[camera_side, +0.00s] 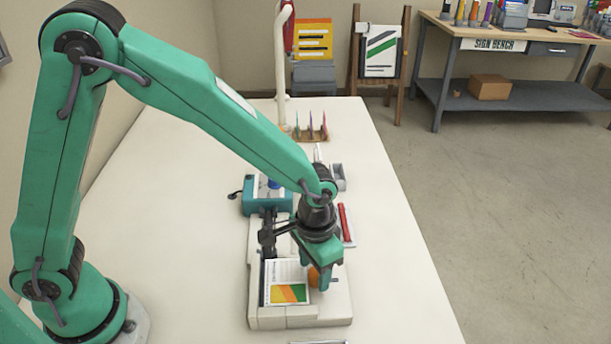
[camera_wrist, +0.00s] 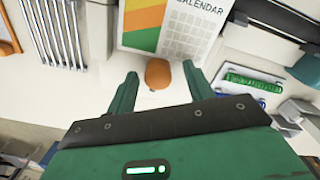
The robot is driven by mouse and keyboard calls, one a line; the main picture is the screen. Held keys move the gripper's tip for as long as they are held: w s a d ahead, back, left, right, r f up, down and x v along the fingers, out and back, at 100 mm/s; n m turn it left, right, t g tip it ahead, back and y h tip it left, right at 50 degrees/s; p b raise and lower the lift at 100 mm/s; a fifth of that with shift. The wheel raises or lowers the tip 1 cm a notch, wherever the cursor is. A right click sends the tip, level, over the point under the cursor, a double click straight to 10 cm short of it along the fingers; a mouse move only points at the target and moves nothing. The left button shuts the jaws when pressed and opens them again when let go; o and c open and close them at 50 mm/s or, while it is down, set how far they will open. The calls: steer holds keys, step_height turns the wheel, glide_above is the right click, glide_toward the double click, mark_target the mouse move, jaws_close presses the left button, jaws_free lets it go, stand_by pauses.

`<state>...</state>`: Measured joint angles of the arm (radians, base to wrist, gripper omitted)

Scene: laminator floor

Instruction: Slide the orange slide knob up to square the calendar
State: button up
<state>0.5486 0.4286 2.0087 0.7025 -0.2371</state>
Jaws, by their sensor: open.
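The orange slide knob (camera_wrist: 158,73) shows in the wrist view just beyond and between my two fingertips. In the side view the knob (camera_side: 313,277) is partly hidden by my gripper. My gripper (camera_wrist: 160,78) is open, with one green finger on each side of the knob and gaps visible between. In the side view my gripper (camera_side: 322,280) points down over the right part of the white device (camera_side: 340,308). The calendar (camera_side: 286,272), with an orange, yellow and green picture, lies on the device left of the knob. It also shows at the top of the wrist view (camera_wrist: 190,24).
A teal and grey unit (camera_side: 254,207) stands at the device's back end. A red item (camera_side: 346,222) lies in a tray to the right. A small rack (camera_side: 311,133) stands farther back. The white table (camera_side: 400,290) is clear at right and left.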

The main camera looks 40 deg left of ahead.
steer(key=shift+r, duration=3.9)
